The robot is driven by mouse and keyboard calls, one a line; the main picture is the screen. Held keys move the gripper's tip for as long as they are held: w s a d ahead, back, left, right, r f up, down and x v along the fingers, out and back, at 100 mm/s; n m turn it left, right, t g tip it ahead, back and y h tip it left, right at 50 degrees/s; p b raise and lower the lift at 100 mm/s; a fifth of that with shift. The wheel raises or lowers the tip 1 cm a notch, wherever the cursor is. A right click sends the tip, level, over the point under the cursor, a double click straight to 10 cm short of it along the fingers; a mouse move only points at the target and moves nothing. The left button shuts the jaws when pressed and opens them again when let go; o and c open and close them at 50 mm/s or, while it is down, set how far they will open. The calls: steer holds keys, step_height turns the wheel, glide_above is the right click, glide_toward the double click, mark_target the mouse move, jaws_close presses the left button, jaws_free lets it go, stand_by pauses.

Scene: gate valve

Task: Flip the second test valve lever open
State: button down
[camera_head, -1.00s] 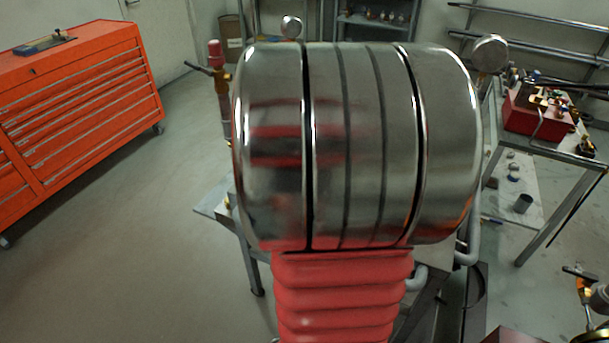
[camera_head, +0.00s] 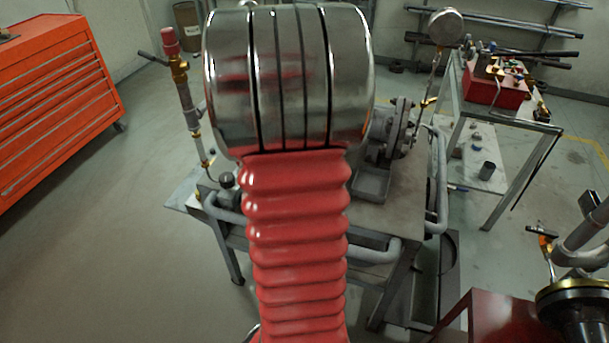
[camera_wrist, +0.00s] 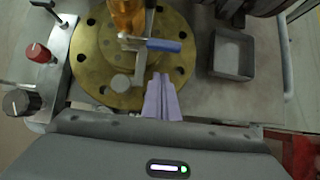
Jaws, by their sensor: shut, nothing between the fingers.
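In the wrist view, a blue-sleeved lever (camera_wrist: 163,45) lies sideways, pointing right from a brass valve body (camera_wrist: 127,16) above a round brass flange (camera_wrist: 88,62). My gripper (camera_wrist: 160,80) shows as two lavender fingers pressed together, below the lever with a small gap to it. The fingers hold nothing. In the head view, my arm hides the gripper and the blue lever. A brass fitting with a red cap and dark side handle (camera_head: 173,60) stands left of my arm. I cannot tell which fitting is the second test valve.
A grey metal bench (camera_head: 395,215) with pipes stands under my arm. A square tray (camera_wrist: 232,54) lies right of the flange. A red knob (camera_wrist: 38,53) and dark knob (camera_wrist: 20,101) sit at left. A gauge (camera_head: 446,27) rises at right. Floor is clear at left.

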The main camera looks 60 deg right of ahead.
steer(key=shift+w+d+r, duration=0.1)
steer(key=shift+d+r, duration=0.4)
steer(key=shift+r, duration=0.25)
steer(key=shift+w+d+r, duration=0.1)
steer(key=shift+d+r, duration=0.35)
steer(key=shift+r, duration=0.25)
steer(key=shift+d, duration=0.2)
steer(key=shift+a, duration=0.15)
steer(key=shift+s, duration=0.1)
